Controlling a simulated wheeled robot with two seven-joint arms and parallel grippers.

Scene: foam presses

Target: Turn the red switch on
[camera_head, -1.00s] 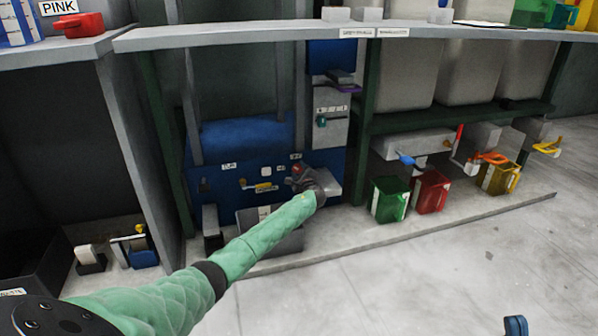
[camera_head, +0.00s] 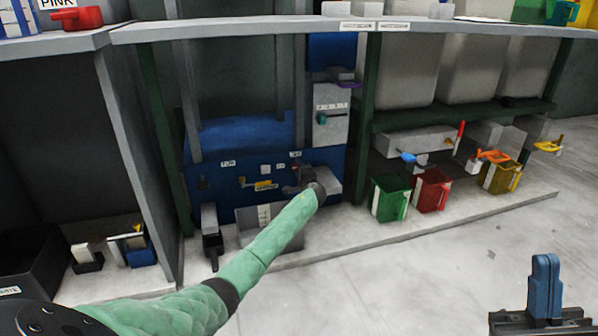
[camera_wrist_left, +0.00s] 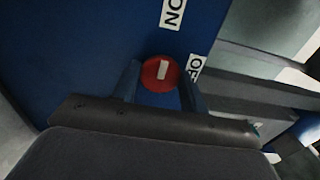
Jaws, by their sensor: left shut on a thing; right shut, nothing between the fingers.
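The red switch (camera_wrist_left: 152,84) is a round knob with a white bar, set on the blue panel (camera_wrist_left: 90,45). In the left wrist view the bar runs nearly upright, tilted slightly. A white "ON" label (camera_wrist_left: 173,12) lies above the knob, and a partly hidden "OFF" label (camera_wrist_left: 196,65) lies to its right. My left gripper (camera_wrist_left: 158,77) is shut on the red switch, one finger on each side. In the head view the left gripper (camera_head: 303,181) is at the blue panel (camera_head: 218,187) and hides the knob. My right gripper (camera_head: 545,275) is shut and empty at the lower right.
A yellow handle (camera_head: 264,186) sits left of my left gripper on the panel. A grey box with a teal knob (camera_head: 322,119) is above. Green (camera_head: 389,203) and red (camera_head: 431,194) bins stand to the right. The floor in front is clear.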

